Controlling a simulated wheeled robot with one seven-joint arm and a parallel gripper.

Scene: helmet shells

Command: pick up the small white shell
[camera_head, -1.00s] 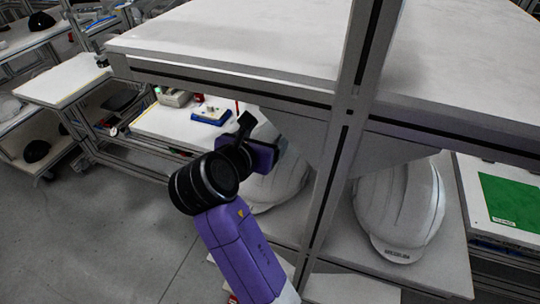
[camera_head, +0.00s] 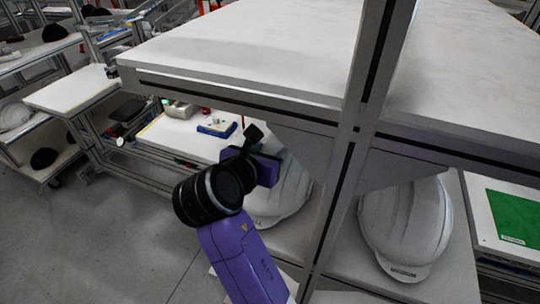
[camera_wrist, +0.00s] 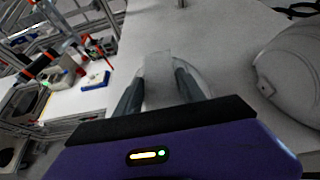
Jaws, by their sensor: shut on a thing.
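The small white shell (camera_head: 287,198) is on the left, under the upper shelf board and left of the shelf post. My gripper (camera_wrist: 160,82) is shut on a pale part of it (camera_wrist: 157,72), which shows between the two dark fingers in the wrist view. In the head view my gripper (camera_head: 262,160) overlaps the shell's upper left side, and its fingertips are hidden. I cannot tell whether the shell touches the board below. A larger white shell (camera_head: 405,228) sits right of the post; a white shell also shows at the right of the wrist view (camera_wrist: 295,70).
The upper shelf board (camera_head: 250,45) hangs over both shells, close above my gripper. The metal post (camera_head: 340,175) stands between the shells. A side table with a blue-and-white device (camera_head: 216,128) is at the left. A green panel (camera_head: 515,215) lies at the far right. Open floor is at lower left.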

